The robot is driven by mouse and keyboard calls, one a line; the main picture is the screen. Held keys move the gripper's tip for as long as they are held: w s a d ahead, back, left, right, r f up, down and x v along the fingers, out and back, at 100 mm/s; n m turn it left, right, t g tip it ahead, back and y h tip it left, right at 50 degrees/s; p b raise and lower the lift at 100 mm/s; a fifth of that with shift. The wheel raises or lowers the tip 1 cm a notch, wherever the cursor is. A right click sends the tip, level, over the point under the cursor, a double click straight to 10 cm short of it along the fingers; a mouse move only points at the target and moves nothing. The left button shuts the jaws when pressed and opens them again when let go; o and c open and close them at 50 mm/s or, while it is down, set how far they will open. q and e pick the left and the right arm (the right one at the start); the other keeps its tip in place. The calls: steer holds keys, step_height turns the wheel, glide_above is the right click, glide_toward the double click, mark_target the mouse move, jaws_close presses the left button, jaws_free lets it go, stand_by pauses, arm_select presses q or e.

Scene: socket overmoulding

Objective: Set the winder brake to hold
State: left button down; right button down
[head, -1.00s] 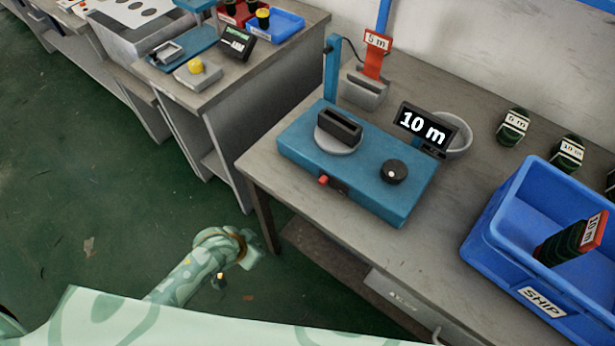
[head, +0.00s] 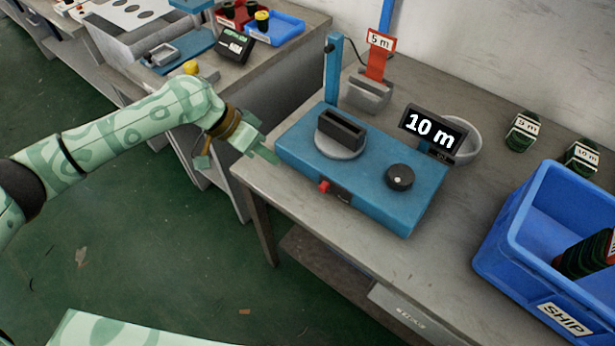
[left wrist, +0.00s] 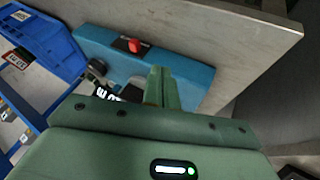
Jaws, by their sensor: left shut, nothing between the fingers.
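The winder is a blue box (head: 290,150) on the grey bench, with a round hub carrying a black slotted block (head: 341,130) and a black knob (head: 400,177) on top. A small red brake lever (head: 324,187) sits on its front face; it also shows in the left wrist view (left wrist: 135,46). A display (head: 434,130) behind it reads "10 m". My left gripper (head: 268,154) is shut and empty, just left of the winder's left end and apart from the red lever. In the left wrist view its fingers (left wrist: 161,86) appear in front of the blue box. My right gripper is not in view.
A blue SHIP crate (head: 525,225) holding a dark coil stands at the right. Two dark coils (head: 522,131) lie behind it. A red "5 m" tag (head: 379,55) stands behind the winder. Another bench (head: 262,60) is at the back left. The bench front strip is clear.

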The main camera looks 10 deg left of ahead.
mark_target(324, 187)
arm_select(q)
steer(key=shift+w+a+r+n, duration=0.3)
steer(key=shift+w+a+r, duration=0.15)
steer(key=shift+r, duration=0.15)
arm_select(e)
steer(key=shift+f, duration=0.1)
